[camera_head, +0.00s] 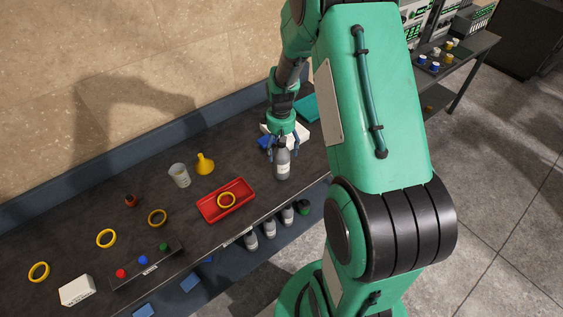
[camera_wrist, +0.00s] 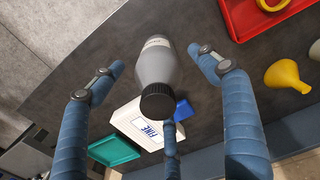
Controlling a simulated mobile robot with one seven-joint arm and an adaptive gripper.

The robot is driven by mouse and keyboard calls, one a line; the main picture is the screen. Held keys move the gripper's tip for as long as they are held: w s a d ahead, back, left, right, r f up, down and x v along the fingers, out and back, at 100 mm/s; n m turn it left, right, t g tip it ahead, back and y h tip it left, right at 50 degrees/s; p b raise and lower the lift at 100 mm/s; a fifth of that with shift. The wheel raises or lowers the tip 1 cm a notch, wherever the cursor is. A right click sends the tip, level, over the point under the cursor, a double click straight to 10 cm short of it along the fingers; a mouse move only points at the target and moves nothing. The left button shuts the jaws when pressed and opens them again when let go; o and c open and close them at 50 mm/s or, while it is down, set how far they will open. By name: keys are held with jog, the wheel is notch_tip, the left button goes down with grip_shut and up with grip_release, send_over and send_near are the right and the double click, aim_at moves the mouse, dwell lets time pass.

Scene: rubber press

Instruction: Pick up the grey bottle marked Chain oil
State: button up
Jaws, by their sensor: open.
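A grey bottle (camera_head: 282,168) with a dark cap stands upright on the dark bench near its front edge; its label is too small to read. In the wrist view the grey bottle (camera_wrist: 158,62) lies between my fingers, its black cap toward the camera. My gripper (camera_head: 283,146) is above and around the bottle's top. In the wrist view my gripper (camera_wrist: 158,68) is open, with blue fingers at left and right apart from the bottle and a third finger below the cap.
A red tray (camera_head: 211,213) with a yellow ring, a yellow funnel (camera_head: 204,165) and a beaker (camera_head: 179,177) stand left of the bottle. A white box (camera_wrist: 128,127) and a blue block (camera_wrist: 184,110) lie close behind it. Several grey bottles (camera_head: 269,228) stand on the lower shelf.

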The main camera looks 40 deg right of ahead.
jog(key=shift+f, duration=0.2)
jog(key=shift+d+f, duration=0.1)
jog(key=shift+f, duration=2.5)
jog(key=shift+w, duration=0.1)
jog(key=c, duration=1.8)
jog(key=shift+c, duration=0.2)
jog(key=shift+r, duration=0.2)
